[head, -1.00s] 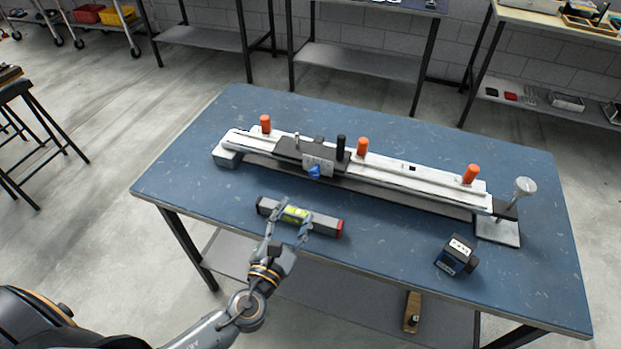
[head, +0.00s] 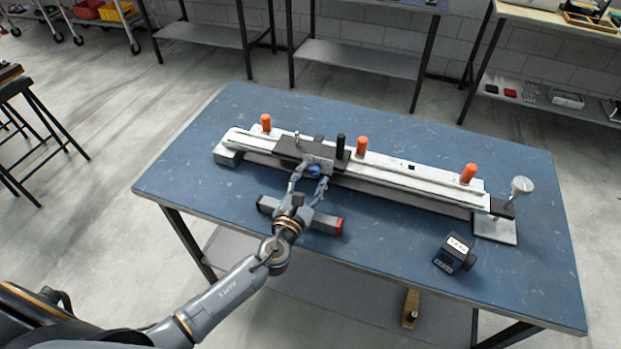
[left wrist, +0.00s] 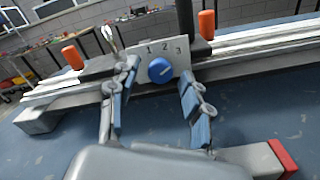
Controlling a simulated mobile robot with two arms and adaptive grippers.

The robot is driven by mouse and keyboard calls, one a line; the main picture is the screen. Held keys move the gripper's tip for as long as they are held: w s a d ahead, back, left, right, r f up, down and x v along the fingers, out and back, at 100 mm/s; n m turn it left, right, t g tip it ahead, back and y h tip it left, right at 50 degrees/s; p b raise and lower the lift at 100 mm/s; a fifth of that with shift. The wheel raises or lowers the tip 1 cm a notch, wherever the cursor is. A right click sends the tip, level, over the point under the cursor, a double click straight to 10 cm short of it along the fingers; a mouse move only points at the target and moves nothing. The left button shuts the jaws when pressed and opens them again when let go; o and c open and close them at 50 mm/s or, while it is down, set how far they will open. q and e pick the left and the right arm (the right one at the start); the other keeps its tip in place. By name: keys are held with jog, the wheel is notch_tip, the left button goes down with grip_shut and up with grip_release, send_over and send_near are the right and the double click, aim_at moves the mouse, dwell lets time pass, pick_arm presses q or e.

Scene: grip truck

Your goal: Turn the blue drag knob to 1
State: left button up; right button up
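The blue drag knob (left wrist: 160,70) sits on a pale plate (left wrist: 143,54) marked 1, 2 and 3 in the left wrist view. A small white mark shows on the knob, but I cannot tell which number it points at. In the head view the knob (head: 314,171) is partly hidden by my left gripper (head: 309,178). My left gripper is open, with one finger on each side of the knob. In the left wrist view gaps show between the fingers (left wrist: 158,72) and the knob. My right gripper is not in view.
The knob's plate is on a dark carriage (head: 290,149) on a long white rail (head: 415,182) with orange posts (head: 361,147). A dark blue box (head: 455,254) stands at the right. The blue table (head: 385,240) is clear between them.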

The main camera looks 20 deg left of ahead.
pick_arm(q)
grip_shut()
jog(key=shift+n, duration=0.3)
jog(key=n+b, duration=0.1)
jog(key=n, duration=0.2)
jog(key=shift+f+n+b, duration=0.15)
jog(key=shift+n+b, duration=0.15)
jog(key=shift+b, duration=0.05)
jog(key=n+b, duration=0.1)
jog(key=n, duration=0.2)
jog(key=shift+n, duration=0.3)
jog(key=n+b, duration=0.1)
jog(key=n, duration=0.3)
jog(key=shift+d+n+b, duration=0.1)
jog(key=shift+n+b, duration=0.5)
jog(key=shift+n, duration=1.3)
